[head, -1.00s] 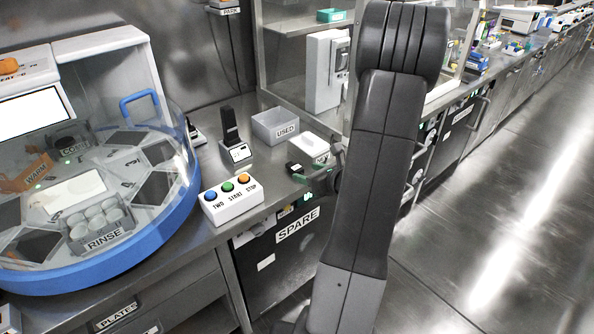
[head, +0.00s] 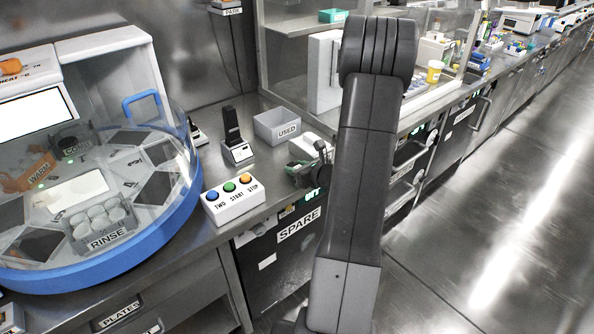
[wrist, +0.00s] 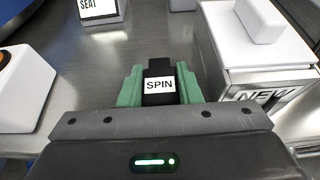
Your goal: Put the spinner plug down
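The spinner plug (wrist: 159,84) is a black block with a white SPIN label. In the wrist view it sits between the two green fingers of my gripper (wrist: 160,90), which are closed against its sides. In the head view my gripper (head: 304,168) is over the bench, right of the button box, partly hidden by my arm. I cannot tell whether the plug touches the bench.
A white box labelled NEW (wrist: 262,88) is close on the right in the wrist view. The button box (head: 233,201) is on the left, near the bench's front edge. A grey USED bin (head: 278,127) stands behind. Bare metal bench (wrist: 100,62) lies left of the plug.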

